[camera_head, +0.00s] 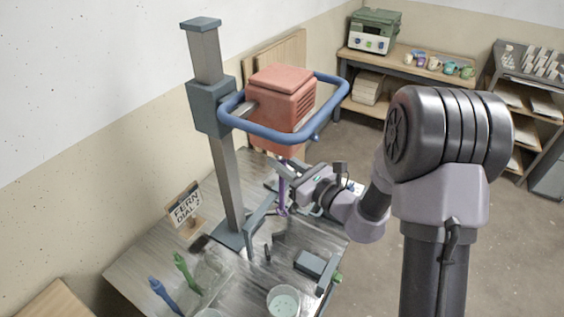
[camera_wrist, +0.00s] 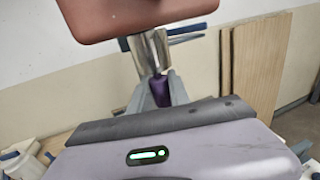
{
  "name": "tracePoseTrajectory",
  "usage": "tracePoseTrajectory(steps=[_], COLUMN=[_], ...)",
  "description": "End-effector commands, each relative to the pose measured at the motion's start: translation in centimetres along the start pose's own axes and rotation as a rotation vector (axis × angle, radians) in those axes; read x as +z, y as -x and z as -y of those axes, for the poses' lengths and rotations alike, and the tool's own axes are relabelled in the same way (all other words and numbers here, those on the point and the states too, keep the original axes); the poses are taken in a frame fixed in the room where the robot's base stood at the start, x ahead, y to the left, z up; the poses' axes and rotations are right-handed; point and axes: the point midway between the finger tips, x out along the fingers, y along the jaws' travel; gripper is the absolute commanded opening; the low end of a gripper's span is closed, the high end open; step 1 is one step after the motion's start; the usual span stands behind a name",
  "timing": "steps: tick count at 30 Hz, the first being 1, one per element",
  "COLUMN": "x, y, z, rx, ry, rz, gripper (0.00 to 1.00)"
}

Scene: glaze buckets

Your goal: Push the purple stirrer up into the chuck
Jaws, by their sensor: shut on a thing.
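The purple stirrer (camera_head: 282,194) hangs upright below the red mixer head (camera_head: 281,100). My gripper (camera_head: 282,168) is shut on its shaft, just under the head. In the wrist view my gripper (camera_wrist: 163,92) shows its fingers on either side of the purple shaft (camera_wrist: 160,88). The shiny metal chuck (camera_wrist: 151,52) is directly above, under the red head (camera_wrist: 135,15). The top of the stirrer meets the chuck's lower end in the picture; how far it is inside is hidden.
A blue ring handle (camera_head: 318,133) surrounds the head, and a grey column (camera_head: 225,170) stands left of it. The bench holds a sign (camera_head: 186,205), green (camera_head: 186,270) and blue (camera_head: 163,295) stirrers, and a bucket (camera_head: 284,301). A back shelf (camera_head: 420,70) carries cups.

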Motion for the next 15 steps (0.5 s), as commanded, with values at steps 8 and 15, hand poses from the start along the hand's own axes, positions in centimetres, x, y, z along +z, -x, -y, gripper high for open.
tracePoseTrajectory(steps=[8,15], x=[0.07,0.06], y=[0.0,0.0], z=[0.01,0.01], rx=[0.0,0.0], ry=[0.0,0.0], rz=[0.001,0.0], gripper=[0.26,0.48])
